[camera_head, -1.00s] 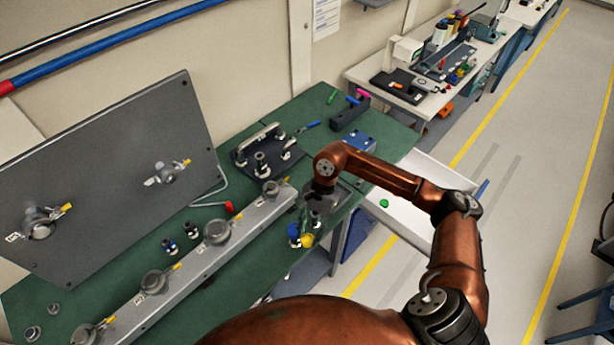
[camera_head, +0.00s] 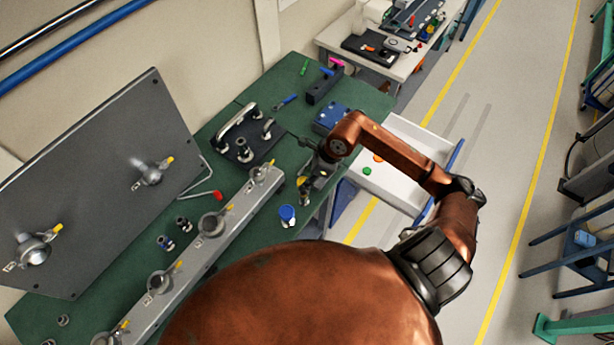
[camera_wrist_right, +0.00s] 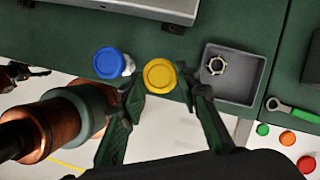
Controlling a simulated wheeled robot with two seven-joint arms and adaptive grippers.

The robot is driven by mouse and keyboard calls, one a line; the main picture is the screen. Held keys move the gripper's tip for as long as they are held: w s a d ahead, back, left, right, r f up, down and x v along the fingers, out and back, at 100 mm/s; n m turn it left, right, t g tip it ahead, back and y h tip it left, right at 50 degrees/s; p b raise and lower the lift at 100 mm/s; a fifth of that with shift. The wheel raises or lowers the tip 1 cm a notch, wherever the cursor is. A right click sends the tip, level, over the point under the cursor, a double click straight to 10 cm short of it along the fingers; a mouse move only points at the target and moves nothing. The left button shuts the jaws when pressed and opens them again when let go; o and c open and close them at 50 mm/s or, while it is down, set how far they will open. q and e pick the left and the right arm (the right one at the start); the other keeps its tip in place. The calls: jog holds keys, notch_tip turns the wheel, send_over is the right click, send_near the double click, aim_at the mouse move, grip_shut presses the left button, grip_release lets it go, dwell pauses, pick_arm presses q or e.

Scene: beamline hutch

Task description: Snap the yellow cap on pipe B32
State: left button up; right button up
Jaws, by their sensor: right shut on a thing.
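The yellow cap (camera_wrist_right: 159,75) is between the fingertips of my right gripper (camera_wrist_right: 158,88), which is shut on it, in the right wrist view. In the head view the yellow cap (camera_head: 301,181) shows as a small patch beside the right gripper (camera_head: 308,182), over the front edge area of the green bench. A blue-capped piece (camera_wrist_right: 110,63) stands just left of the yellow cap, and shows in the head view too (camera_head: 287,213). I cannot tell whether a pipe is under the yellow cap, and no B32 label is readable. My left gripper is not in view.
A grey tray (camera_wrist_right: 262,93) with a hex nut (camera_wrist_right: 216,65) lies right of the gripper. A metal rail with clamps (camera_head: 190,255) runs along the bench. An open white drawer (camera_head: 395,190) holds green (camera_wrist_right: 262,129) and orange (camera_wrist_right: 287,138) pieces.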

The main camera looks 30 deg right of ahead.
aim_at(307, 193)
notch_tip(307, 193, down, 4)
jog(key=shift+r+b, duration=0.25)
jog(key=shift+b, duration=0.45)
jog(key=shift+f+b, duration=0.45)
jog(key=shift+f, duration=0.5)
jog(key=shift+f+b, duration=0.5)
jog(key=o, duration=0.8)
jog(key=v, duration=1.2)
jog(key=shift+r, duration=0.1)
